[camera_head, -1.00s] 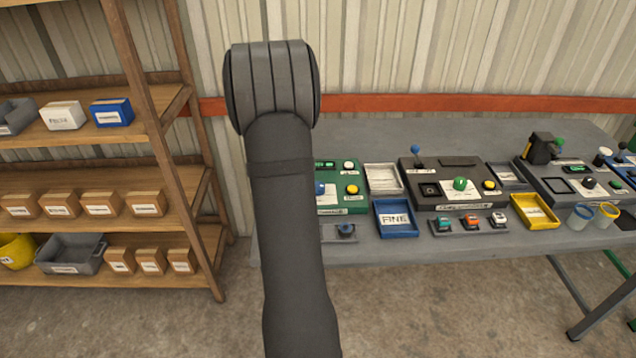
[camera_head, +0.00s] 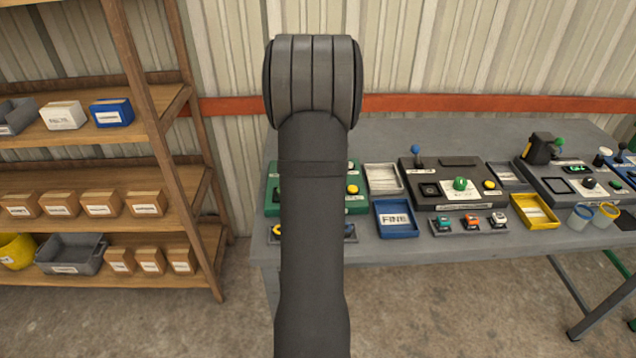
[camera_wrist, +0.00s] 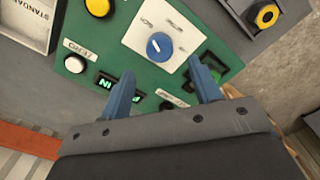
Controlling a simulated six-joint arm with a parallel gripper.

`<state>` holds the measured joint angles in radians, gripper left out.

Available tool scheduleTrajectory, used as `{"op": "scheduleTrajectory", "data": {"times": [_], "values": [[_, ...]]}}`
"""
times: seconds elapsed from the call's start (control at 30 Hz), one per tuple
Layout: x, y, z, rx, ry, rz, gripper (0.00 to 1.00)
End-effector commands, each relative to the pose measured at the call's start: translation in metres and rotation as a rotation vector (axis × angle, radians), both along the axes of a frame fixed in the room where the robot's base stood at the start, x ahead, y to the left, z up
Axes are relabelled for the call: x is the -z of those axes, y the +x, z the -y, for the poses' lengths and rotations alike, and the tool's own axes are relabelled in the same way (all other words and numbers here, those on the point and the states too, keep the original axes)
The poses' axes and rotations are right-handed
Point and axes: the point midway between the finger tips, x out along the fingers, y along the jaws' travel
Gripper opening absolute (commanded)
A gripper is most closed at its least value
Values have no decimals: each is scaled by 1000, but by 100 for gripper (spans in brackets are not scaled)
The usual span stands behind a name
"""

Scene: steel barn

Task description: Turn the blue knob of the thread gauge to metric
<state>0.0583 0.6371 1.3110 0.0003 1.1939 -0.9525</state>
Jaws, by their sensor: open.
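The thread gauge is a green panel (camera_wrist: 103,42), partly hidden by my arm in the head view (camera_head: 357,203). Its round blue knob (camera_wrist: 159,47) sits on a white plate with small markings I cannot read. A short pale line shows on the knob's face. My gripper (camera_wrist: 161,68) is open, its two blue fingers apart and empty. In the wrist view the fingertips lie just below the knob, one to each side; I cannot tell their height above it. My arm hides the knob and gripper in the head view. A lit green display (camera_wrist: 107,80) is partly behind the left finger.
A white button (camera_wrist: 75,64) is left of the knob. A yellow ring (camera_wrist: 265,15) sits on a grey holder at upper right. A blue FINE tray (camera_head: 397,232) and a black panel (camera_head: 410,171) stand right of the gauge. Wooden shelves (camera_head: 172,106) stand left.

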Motion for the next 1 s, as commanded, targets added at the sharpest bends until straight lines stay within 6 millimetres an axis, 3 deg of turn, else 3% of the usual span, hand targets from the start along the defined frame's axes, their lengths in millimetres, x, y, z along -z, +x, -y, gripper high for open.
{"op": "scheduleTrajectory", "data": {"times": [0.1,0.3,0.73,0.97,1.0], "values": [[26,0,0,0,0,-4,57],[53,0,0,-1,-1,-1,57],[64,0,0,-1,-1,1,57],[64,0,0,-1,-1,1,14],[64,0,0,-1,-1,1,13]]}}
